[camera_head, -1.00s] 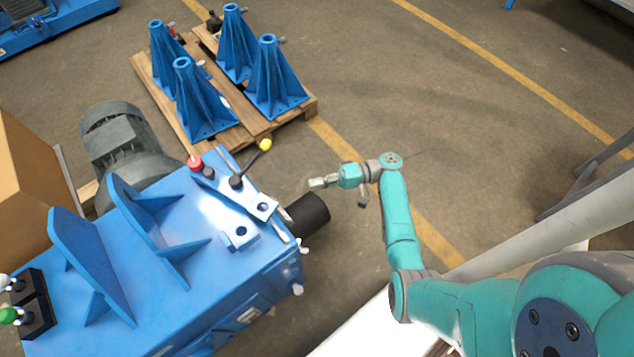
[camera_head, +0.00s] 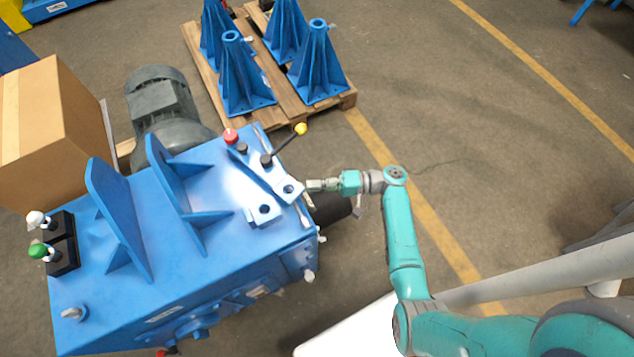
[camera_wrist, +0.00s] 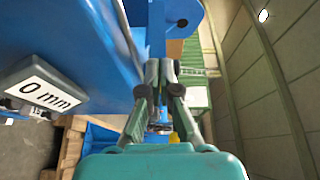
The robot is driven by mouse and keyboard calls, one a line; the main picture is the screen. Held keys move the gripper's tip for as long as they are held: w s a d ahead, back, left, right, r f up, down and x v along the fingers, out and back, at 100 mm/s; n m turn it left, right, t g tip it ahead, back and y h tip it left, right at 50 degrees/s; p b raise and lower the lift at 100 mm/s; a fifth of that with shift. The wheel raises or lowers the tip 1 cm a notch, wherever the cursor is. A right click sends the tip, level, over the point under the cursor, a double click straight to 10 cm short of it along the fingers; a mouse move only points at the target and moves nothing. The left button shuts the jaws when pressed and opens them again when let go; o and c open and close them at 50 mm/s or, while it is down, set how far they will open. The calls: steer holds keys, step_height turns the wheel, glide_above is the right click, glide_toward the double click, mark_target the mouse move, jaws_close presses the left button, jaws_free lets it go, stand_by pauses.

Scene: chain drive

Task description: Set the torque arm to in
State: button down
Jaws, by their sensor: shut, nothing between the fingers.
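A blue machine (camera_head: 215,235) fills the left and middle of the head view. A lever with a yellow ball knob (camera_head: 300,129) tilts up and right from a black hub (camera_head: 266,160) on its top. No part is labelled as the torque arm, so I cannot tell which it is. My gripper (camera_head: 312,185) is shut and empty just right of a light blue drilled block (camera_head: 289,190) at the machine's edge, below the yellow knob in the picture. I cannot tell if it touches. In the wrist view my fingers (camera_wrist: 162,68) are together beside a blue surface.
A red knob (camera_head: 230,136) stands on the machine's top. Switches with white and green knobs (camera_head: 37,251) are at its left. A dark cylinder (camera_head: 333,208) juts from its right side. A pallet (camera_head: 345,100) with blue stands lies behind.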

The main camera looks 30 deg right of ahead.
mark_target(290, 204)
steer(key=s+a, duration=0.1)
steer(key=a, duration=0.1)
steer(key=s+a+m+t, duration=0.1)
steer(key=a, duration=0.1)
steer(key=s+a+t+h, duration=0.1)
steer(key=a, duration=0.1)
steer(key=shift+a, duration=0.4)
steer(key=shift+d, duration=0.1)
